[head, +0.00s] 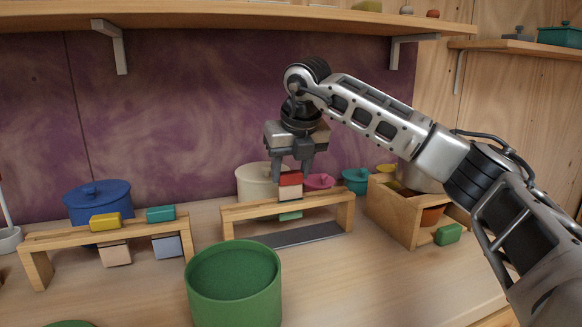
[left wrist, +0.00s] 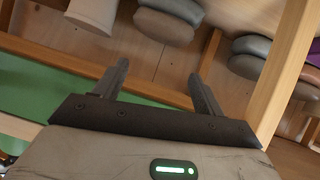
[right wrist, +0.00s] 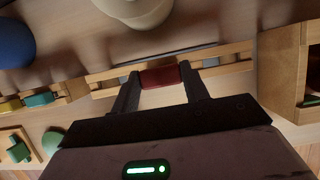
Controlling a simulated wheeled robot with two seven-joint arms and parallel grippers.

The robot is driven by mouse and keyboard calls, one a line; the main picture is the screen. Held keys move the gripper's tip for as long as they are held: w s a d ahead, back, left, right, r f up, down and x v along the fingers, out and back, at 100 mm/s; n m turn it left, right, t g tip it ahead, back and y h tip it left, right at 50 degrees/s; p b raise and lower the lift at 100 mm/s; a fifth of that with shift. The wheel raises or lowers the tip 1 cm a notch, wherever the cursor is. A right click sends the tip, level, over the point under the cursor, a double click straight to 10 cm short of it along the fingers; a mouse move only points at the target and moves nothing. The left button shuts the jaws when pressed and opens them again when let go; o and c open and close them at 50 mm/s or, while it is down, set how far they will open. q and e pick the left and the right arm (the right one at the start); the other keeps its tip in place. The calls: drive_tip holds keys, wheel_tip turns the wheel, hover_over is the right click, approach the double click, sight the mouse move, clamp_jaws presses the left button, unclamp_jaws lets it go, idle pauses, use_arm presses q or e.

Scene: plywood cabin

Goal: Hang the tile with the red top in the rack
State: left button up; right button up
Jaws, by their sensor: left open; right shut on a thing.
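The tile with the red top (head: 290,178) is upright at the middle of the centre wooden rack (head: 238,212). Its pale part shows just under the red top, above the rack's bar, and a mint-green part shows below the bar. My right gripper (head: 292,172) is shut on the red top from above. In the right wrist view the red top (right wrist: 160,77) is between the fingers, over the slot of the rack (right wrist: 225,68). Whether the tile rests on the bars cannot be told. My left gripper (left wrist: 160,85) is open and empty, outside the head view.
A left rack (head: 60,239) holds a yellow-topped tile (head: 105,221) and a teal-topped tile (head: 160,214). A large green pot (head: 235,290) stands in front. A wooden box (head: 392,212) with a green block (head: 448,234) is at right. Lidded pots stand behind the racks.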

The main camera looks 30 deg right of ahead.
sight(292, 178)
use_arm(q)
drive_tip(key=shift+f+b, duration=1.1)
drive_tip(key=shift+f, duration=0.05)
use_arm(e)
drive_tip(key=shift+f, duration=1.7)
drive_tip(key=o, duration=0.9)
use_arm(q)
drive_tip(key=shift+r, duration=0.1)
use_arm(e)
drive_tip(key=shift+s+r, duration=0.1)
drive_tip(key=shift+r, duration=0.3)
use_arm(q)
wheel_tip(292, 178, up, 4)
drive_tip(key=shift+f+p, duration=0.15)
drive_tip(key=shift+p, duration=0.8)
use_arm(e)
drive_tip(key=v, duration=1.5)
drive_tip(key=shift+s, duration=0.2)
